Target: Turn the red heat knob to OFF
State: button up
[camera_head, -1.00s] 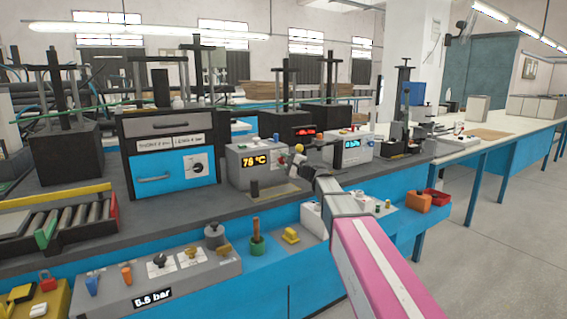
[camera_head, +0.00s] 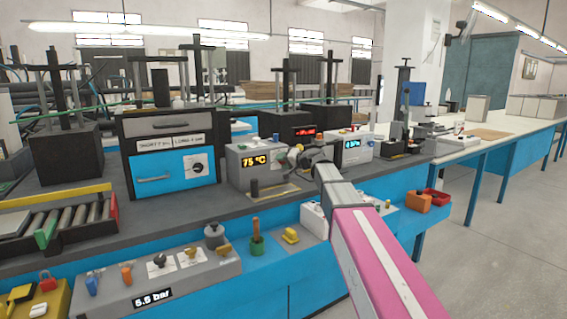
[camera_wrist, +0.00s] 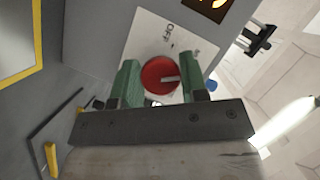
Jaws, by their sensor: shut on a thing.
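The red heat knob (camera_wrist: 157,77) shows in the wrist view on a white plate with an OFF label (camera_wrist: 167,32) above it. The pale pointer line on the knob points to the right in that view, away from the OFF label. My gripper (camera_wrist: 160,72) has its green fingers on either side of the knob, shut on it. In the head view the knob is hidden behind my gripper (camera_head: 296,157), at the front of the grey heater box (camera_head: 240,182). The box's orange display (camera_head: 254,161) reads about 75 °C.
A blue-fronted oven (camera_head: 150,190) stands left of the heater box. A white box with a blue display (camera_head: 352,150) stands just right of my wrist. A grey panel (camera_head: 190,285) with small knobs and a pressure display is at the front.

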jog(key=n+t+h, duration=0.1)
jog(key=n+h, duration=0.1)
jog(key=n, duration=0.2)
jog(key=n+h, duration=0.3)
jog(key=shift+s+f+n+t, duration=0.1)
jog(key=shift+n+t, duration=0.3)
dwell(0.7)
jog(key=o, duration=0.9)
jog(key=v, duration=1)
jog(key=shift+s+d, duration=0.2)
jog(key=shift+s, duration=0.1)
